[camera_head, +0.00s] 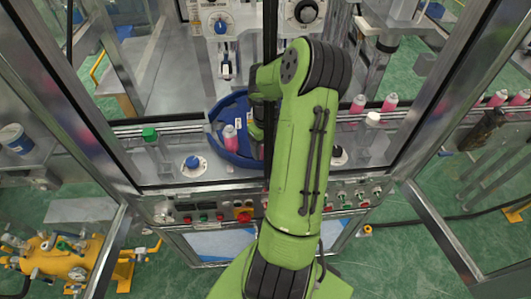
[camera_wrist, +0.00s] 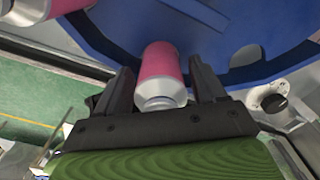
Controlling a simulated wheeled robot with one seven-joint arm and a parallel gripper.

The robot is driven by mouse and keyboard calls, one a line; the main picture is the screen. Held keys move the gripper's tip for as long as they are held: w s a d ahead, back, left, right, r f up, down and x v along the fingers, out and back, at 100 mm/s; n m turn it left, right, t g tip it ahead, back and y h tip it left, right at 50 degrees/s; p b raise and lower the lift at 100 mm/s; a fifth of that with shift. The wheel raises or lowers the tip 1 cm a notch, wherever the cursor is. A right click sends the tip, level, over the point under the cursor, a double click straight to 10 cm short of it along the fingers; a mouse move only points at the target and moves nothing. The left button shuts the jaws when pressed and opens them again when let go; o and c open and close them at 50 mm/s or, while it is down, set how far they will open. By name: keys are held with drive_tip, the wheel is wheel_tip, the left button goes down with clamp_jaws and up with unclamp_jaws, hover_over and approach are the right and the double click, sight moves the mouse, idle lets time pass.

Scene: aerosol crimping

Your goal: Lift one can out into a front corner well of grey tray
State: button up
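A pink can (camera_wrist: 160,72) with a silver end stands between the two fingers of my gripper (camera_wrist: 162,75) in the wrist view. The fingers flank the can with narrow gaps visible near their tips, so my gripper looks open around it. A blue part (camera_wrist: 110,35) lies beyond the can. In the head view a pink can (camera_head: 230,138) stands at the curved blue part (camera_head: 217,112); I cannot tell if it is the same can. My arm hides the fingertips there. I cannot make out a grey tray in either view.
More pink cans (camera_head: 358,104) stand along the conveyor at the right. A green-capped post (camera_head: 150,134) and a white-capped post (camera_head: 372,120) stand near the machine's front. Metal door frames (camera_head: 455,95) flank the opening. A button panel (camera_head: 243,215) runs along the front.

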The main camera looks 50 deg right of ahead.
drive_tip(key=shift+d, duration=0.1)
drive_tip(key=c, duration=0.9)
wheel_tip(320, 180, up, 10)
drive_tip(key=shift+r, duration=0.1)
